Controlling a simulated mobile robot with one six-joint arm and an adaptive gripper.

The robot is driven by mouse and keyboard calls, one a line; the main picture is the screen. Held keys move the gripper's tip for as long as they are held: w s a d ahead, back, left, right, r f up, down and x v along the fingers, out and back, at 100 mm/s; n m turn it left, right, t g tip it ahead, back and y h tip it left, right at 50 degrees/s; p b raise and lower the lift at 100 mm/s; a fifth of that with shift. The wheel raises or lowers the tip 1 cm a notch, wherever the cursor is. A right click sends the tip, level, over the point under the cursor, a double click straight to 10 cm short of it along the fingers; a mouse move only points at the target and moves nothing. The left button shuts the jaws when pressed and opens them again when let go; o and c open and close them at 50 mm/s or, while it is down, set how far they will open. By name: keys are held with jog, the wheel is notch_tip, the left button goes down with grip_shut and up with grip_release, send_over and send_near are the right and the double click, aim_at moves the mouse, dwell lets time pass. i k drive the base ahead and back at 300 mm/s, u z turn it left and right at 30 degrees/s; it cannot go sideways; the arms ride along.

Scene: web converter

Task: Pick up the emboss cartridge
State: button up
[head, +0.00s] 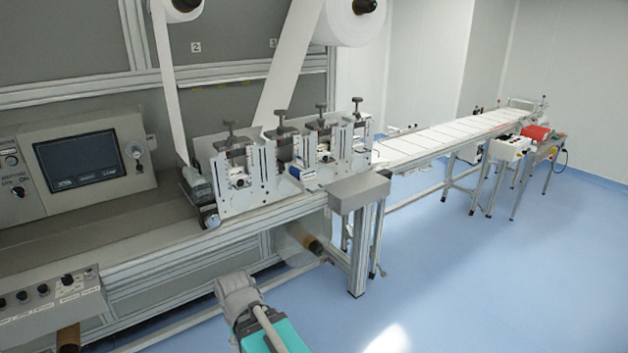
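A row of metal roller stations (290,150) stands on the converter bed, with upright slotted plates and dark screw knobs on top. The front station (240,180) has a pale slotted plate facing me. A small white and blue part (301,173) sits between the stations. I cannot tell which of these, if any, is the emboss cartridge; no readable label shows. Part of my arm, grey and teal, shows at the bottom centre, below and in front of the machine, apart from the stations. My gripper's fingers are not visible.
A grey box on a post (359,192) juts out at the front right of the stations. A control screen (80,159) and a button panel (48,302) are at left. White web rolls (345,22) hang above. A long conveyor (450,133) runs back right. The blue floor (480,270) at right is clear.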

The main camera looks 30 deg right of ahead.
aim_at(293, 167)
jog(key=k, duration=0.55)
jog(key=z, duration=1.1)
jog(key=i, duration=0.95)
